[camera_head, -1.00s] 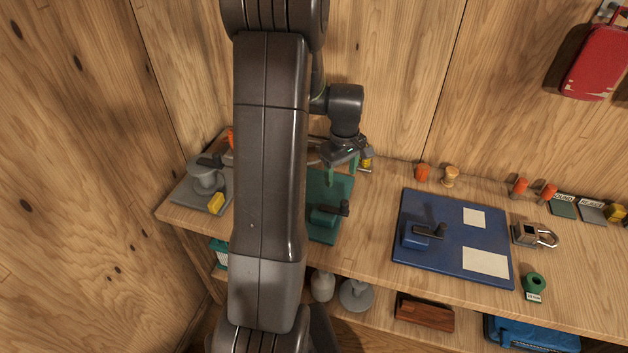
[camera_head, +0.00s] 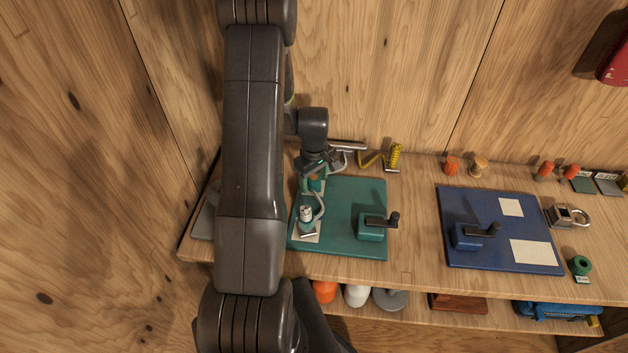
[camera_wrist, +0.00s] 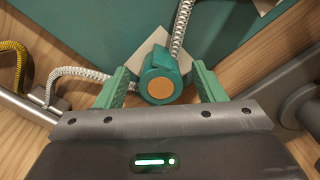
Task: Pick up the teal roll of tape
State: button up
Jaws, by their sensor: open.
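A teal roll (camera_wrist: 160,78) with an orange-brown round centre shows in the wrist view, between the two green fingers of my gripper (camera_wrist: 162,86). My gripper is open, with visible gaps on both sides of the roll. The roll sits by a pale square patch on the teal mat (camera_wrist: 90,25). In the head view my gripper (camera_head: 310,178) is low over the back left of the teal mat (camera_head: 345,195). The roll (camera_head: 317,184) is only partly seen there, behind the fingers.
A white braided cord (camera_wrist: 183,25) runs close to the roll. A silver-topped item (camera_head: 306,215) stands front left on the mat, and a teal clamp-like tool (camera_head: 372,228) to the right.

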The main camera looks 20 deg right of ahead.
jog(key=shift+f, duration=0.4)
jog(key=c, duration=1.1)
